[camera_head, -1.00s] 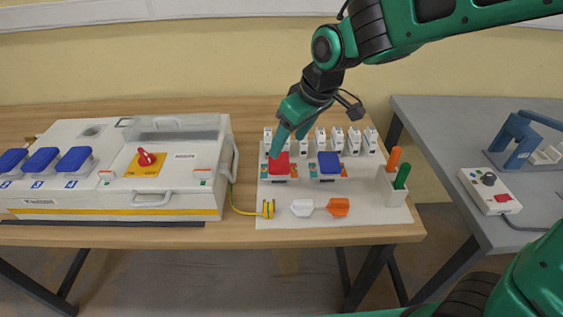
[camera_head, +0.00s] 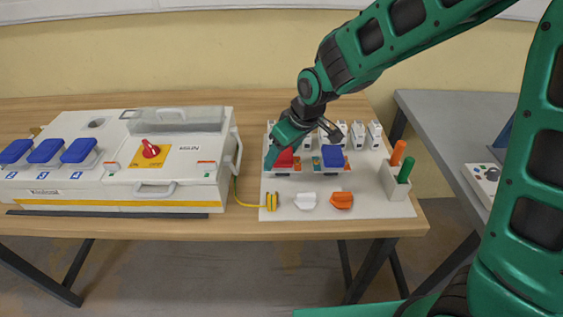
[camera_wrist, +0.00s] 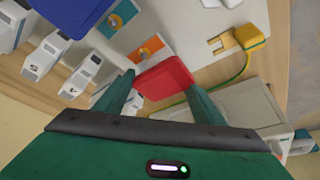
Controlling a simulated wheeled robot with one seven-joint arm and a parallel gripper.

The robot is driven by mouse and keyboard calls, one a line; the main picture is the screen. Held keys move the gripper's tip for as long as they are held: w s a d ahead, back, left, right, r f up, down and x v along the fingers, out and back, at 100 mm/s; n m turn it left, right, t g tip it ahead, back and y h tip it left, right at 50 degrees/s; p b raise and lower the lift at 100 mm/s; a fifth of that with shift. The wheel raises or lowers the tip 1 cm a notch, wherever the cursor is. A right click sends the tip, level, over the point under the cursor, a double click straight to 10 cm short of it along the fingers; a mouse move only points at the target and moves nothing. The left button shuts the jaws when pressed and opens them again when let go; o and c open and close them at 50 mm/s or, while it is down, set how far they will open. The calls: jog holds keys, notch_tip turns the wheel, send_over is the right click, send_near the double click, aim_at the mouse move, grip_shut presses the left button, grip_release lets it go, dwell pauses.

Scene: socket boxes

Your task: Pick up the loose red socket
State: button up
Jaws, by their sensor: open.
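The loose red socket (camera_head: 283,160) sits on the white board, left of a blue socket (camera_head: 332,157). In the wrist view the red socket (camera_wrist: 164,79) lies just beyond and between my two fingertips. My gripper (camera_wrist: 160,88) is open, with one finger on each side of the red socket's near part. I cannot tell whether either finger touches it. In the head view my gripper (camera_head: 272,158) reaches down over the red socket's left edge and hides part of it.
White modules (camera_head: 357,134) stand in a row behind the sockets. Yellow (camera_head: 271,201), white (camera_head: 305,201) and orange (camera_head: 341,201) pieces lie in front. A holder (camera_head: 397,188) with orange and green handles stands right. A large switch box (camera_head: 120,195) fills the left.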

jog(key=shift+f, duration=0.1)
jog(key=c, duration=1.2)
